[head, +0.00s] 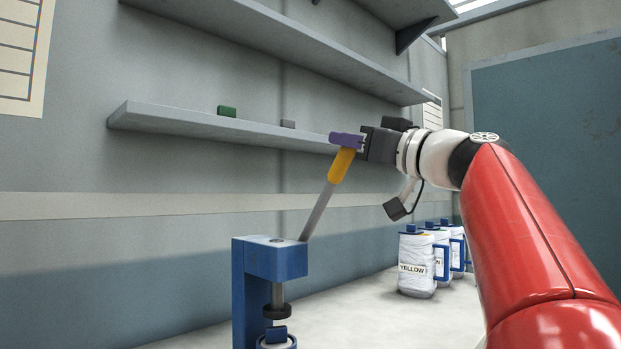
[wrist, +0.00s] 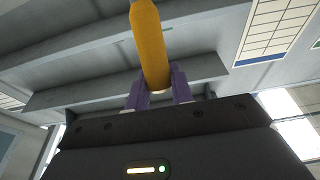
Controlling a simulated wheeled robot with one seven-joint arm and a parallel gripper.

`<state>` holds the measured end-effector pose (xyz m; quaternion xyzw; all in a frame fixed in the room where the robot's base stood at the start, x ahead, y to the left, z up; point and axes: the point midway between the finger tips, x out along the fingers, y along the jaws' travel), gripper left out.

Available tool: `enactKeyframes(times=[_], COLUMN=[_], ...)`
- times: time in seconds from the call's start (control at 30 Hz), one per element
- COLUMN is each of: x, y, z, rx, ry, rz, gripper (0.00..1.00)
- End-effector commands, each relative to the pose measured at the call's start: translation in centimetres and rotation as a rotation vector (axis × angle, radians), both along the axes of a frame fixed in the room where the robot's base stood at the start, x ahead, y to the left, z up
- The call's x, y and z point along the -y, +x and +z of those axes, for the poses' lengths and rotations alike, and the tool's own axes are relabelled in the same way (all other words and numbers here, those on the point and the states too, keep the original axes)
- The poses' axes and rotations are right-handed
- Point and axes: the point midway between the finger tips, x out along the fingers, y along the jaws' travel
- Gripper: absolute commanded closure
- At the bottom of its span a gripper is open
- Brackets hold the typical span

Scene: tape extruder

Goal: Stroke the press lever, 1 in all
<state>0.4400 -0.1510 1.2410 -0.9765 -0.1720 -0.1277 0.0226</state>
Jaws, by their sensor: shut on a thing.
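The blue press (head: 270,262) stands on the bench in the head view. Its grey lever (head: 317,212) slants up and to the right and ends in a yellow handle (head: 341,166). My gripper (head: 346,140) is shut on the upper end of the yellow handle, with its purple fingers around it. In the wrist view the yellow handle (wrist: 149,45) passes between the purple fingers (wrist: 158,88). Below the press head is a dark round ram foot (head: 277,311) above a blue-topped piece (head: 277,335), with a gap between them.
Several white jugs with blue caps, one labelled YELLOW (head: 416,267), stand on the bench right of the press. A wall shelf (head: 180,120) behind holds a green block (head: 227,111) and a grey block (head: 287,124). Bare bench lies between press and jugs.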

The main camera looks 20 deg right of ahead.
Motion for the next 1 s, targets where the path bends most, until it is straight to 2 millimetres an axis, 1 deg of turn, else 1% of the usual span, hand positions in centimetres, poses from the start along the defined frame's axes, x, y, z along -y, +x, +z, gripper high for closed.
enactKeyframes(times=[0.07,0.17,0.8,1.0], x=[0.0,-0.2,-2.0,-2.3], y=[0.0,0.6,5.6,6.3], z=[0.2,0.7,2.8,3.1], rx=[0.003,0.003,-0.001,0.001], ry=[0.001,0.0,-0.001,0.0], rz=[-0.001,-0.001,0.0,0.0], gripper=[1.0,1.0,1.0,1.0])
